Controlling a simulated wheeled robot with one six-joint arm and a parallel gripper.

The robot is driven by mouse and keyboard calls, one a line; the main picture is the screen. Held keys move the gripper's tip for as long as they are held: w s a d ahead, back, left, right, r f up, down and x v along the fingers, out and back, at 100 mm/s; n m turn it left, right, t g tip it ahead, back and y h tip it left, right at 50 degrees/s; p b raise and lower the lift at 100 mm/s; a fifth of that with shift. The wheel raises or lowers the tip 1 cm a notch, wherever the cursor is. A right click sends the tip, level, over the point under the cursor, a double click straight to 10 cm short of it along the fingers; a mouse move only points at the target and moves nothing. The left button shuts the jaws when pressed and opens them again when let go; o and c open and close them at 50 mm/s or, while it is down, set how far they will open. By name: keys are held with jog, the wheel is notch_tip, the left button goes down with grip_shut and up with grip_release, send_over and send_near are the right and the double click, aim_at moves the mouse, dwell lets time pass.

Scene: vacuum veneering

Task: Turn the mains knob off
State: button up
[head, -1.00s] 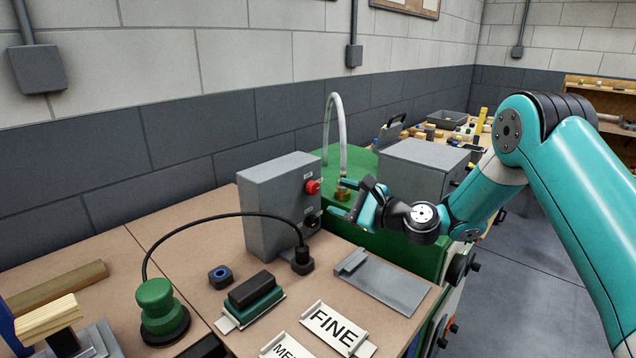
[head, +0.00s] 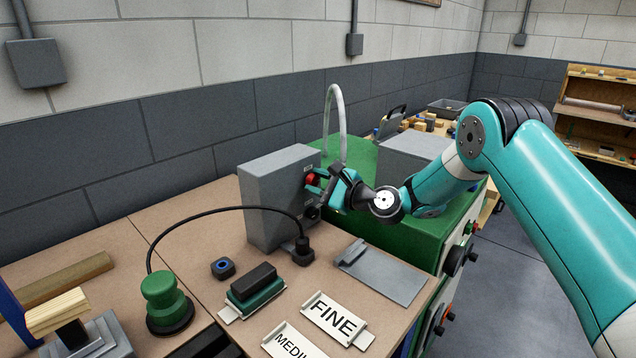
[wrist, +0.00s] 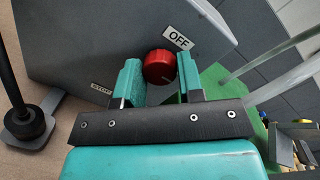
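The red mains knob (head: 312,180) sits on the side face of a grey box (head: 270,205). In the wrist view the red knob (wrist: 159,67) has a white "OFF" label (wrist: 177,37) beside it. My gripper (head: 322,181) is at that face in the head view. In the wrist view my gripper (wrist: 160,80) has its two teal fingers apart, one on each side of the knob. A gap shows between the right finger and the knob; the left finger is very close, and I cannot tell whether it touches.
A black plug (head: 303,252) with a cable stands in front. A green machine (head: 400,225) and a grey hose (head: 335,120) are close to my gripper.

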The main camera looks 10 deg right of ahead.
jog(key=shift+f+b, duration=0.1)
jog(key=shift+b, duration=0.2)
jog(key=n+b, duration=0.3)
jog(key=n, duration=0.1)
jog(key=shift+f, duration=0.1)
jog(key=n+h+b, duration=0.1)
jog(key=n+b, duration=0.3)
jog(key=n, duration=0.1)
jog(key=shift+s+f+b, duration=0.1)
jog(key=shift+b, duration=0.3)
jog(key=n+b, duration=0.5)
jog(key=shift+a+h, duration=0.1)
jog(key=shift+h, duration=0.2)
jog(key=n+b, duration=0.2)
jog(key=b, duration=0.1)
jog(key=shift+n, duration=0.4)
jog(key=shift+h, duration=0.3)
jog(key=o, duration=0.9)
jog(key=shift+o, duration=0.2)
jog(key=shift+r+t, duration=0.2)
jog(key=shift+t, duration=0.1)
jog(key=shift+b, duration=0.3)
